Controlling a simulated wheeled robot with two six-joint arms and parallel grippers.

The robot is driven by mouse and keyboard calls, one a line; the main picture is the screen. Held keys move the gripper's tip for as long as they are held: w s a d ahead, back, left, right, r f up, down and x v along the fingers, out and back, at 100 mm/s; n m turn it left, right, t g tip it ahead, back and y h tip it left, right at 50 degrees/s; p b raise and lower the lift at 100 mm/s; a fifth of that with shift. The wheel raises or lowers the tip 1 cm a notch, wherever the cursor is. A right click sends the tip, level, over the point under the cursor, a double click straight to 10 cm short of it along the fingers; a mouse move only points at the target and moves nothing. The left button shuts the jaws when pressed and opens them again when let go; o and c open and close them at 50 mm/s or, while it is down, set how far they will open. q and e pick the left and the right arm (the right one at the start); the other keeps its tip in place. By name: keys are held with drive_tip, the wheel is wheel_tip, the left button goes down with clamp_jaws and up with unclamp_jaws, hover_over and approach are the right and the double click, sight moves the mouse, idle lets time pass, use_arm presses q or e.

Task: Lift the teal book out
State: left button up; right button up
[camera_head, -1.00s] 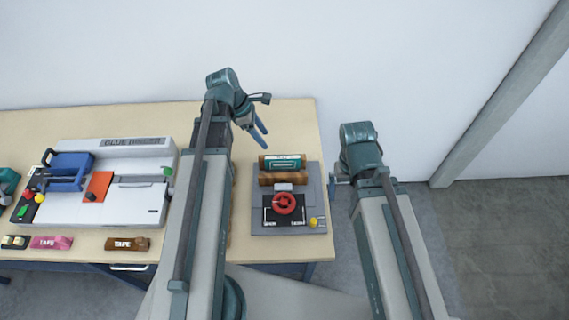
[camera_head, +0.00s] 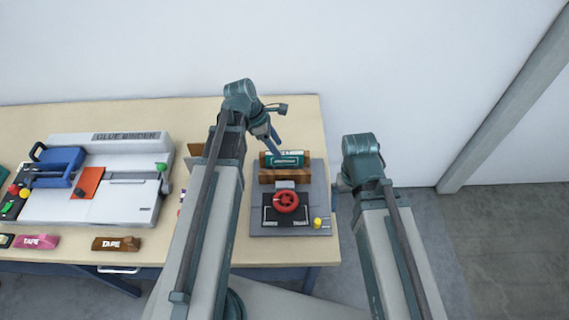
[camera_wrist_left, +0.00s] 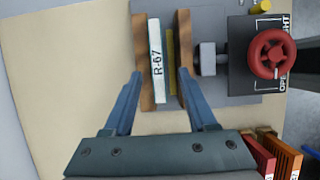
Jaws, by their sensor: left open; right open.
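The teal book (camera_head: 285,160) stands upright between two wooden jaws of a grey press (camera_head: 258,222) at the table's right end. In the left wrist view the book (camera_wrist_left: 156,58) shows a white label reading R-67, with the wooden jaws on either side. My left gripper (camera_head: 275,148) is over the press. In its wrist view the open fingers (camera_wrist_left: 161,74) are spread wider than the book, one at each wooden jaw's side, with nothing between them held. Whether they touch the jaws I cannot tell. My right gripper (camera_head: 341,186) is right of the press, partly hidden by its arm.
A red handwheel (camera_head: 286,202) and a yellow knob (camera_head: 318,222) sit on the press. A glue binder (camera_head: 130,205) stands left, with tape pieces (camera_head: 116,244) at the front edge. Red and orange items (camera_wrist_left: 262,157) lie near the gripper. Behind the press the tabletop is clear.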

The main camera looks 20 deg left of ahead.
sight(282, 153)
use_arm(q)
drive_tip(key=b+x, duration=0.1)
drive_tip(key=x, duration=0.1)
drive_tip(key=b+x, duration=0.2)
drive_tip(key=shift+w+d+f+b, duration=0.2)
drive_tip(key=shift+w+f+b, duration=0.05)
drive_tip(key=shift+f+b, duration=0.05)
drive_tip(key=shift+r, duration=0.1)
drive_tip(key=shift+f, duration=0.25)
idle(0.4)
clamp_jaws()
idle(1.2)
